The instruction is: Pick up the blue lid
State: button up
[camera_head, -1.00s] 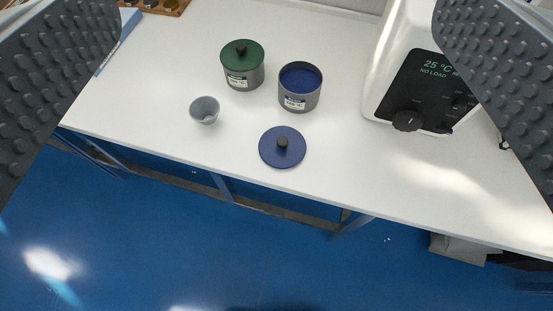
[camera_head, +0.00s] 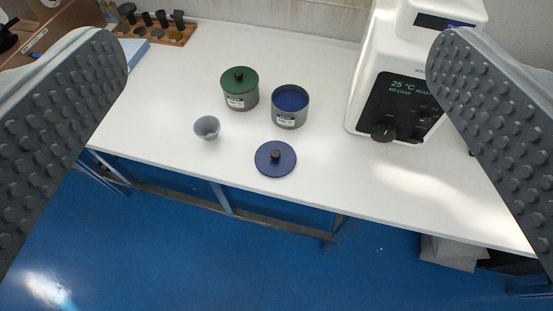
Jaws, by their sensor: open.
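The blue lid (camera_head: 275,160) is a flat round disc with a dark knob in its middle. It lies on the white table near its front edge. My gripper (camera_head: 278,50) is open and empty, with one dark studded finger at each side of the view. The lid shows between and beyond the fingers, apart from both. A grey jar with blue contents (camera_head: 290,106) stands open just behind the lid.
A grey jar with a green lid (camera_head: 239,88) stands to the left of the open jar. A small grey cup (camera_head: 207,128) stands left of the blue lid. A white tester (camera_head: 395,80) with a black panel stands at right. A wooden rack (camera_head: 150,28) is at the back left.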

aim_at(274, 159)
jog(key=k, duration=1.25)
jog(key=z, duration=0.15)
jog(key=i, duration=1.9)
jog(key=u, duration=0.8)
